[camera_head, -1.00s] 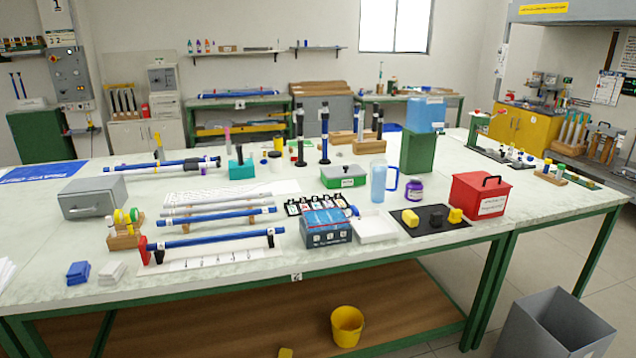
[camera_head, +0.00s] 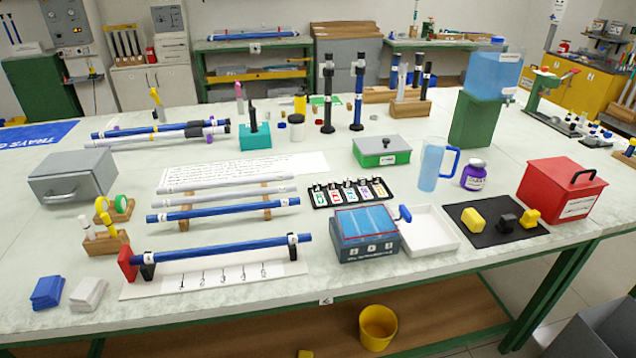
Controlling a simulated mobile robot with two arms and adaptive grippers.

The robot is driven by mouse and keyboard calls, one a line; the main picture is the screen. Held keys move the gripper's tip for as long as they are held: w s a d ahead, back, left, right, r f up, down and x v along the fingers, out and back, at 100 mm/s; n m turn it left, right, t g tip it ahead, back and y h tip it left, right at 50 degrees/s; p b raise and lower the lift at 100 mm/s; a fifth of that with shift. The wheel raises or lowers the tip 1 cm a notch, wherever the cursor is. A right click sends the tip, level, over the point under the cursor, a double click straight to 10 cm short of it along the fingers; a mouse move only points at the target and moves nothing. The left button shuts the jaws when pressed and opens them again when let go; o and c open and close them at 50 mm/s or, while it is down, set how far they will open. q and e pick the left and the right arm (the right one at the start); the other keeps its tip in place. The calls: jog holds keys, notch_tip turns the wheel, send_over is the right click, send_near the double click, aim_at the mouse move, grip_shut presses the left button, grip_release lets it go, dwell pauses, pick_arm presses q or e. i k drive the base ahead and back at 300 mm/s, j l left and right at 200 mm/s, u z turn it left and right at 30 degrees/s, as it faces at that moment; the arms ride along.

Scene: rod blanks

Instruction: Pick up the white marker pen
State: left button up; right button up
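A wooden block (camera_head: 108,246) stands near the left front of the table. Neither of my grippers is in view.
Yellow and green tape rolls (camera_head: 120,203) stand just behind the block. A grey box (camera_head: 72,177) is behind them. Blue (camera_head: 47,292) and white (camera_head: 88,294) stacks lie in front. A blue rod (camera_head: 222,250) on a red-ended stand is to the right.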

aim_at(85, 224)
jog(key=i+j+u, duration=0.1)
jog(key=u, duration=0.3)
jog(key=i+u, duration=0.1)
jog(key=u, duration=0.25)
jog(key=i+j+u, duration=0.1)
jog(key=u, duration=0.3)
jog(key=i+u, duration=0.15)
jog(key=u, duration=0.2)
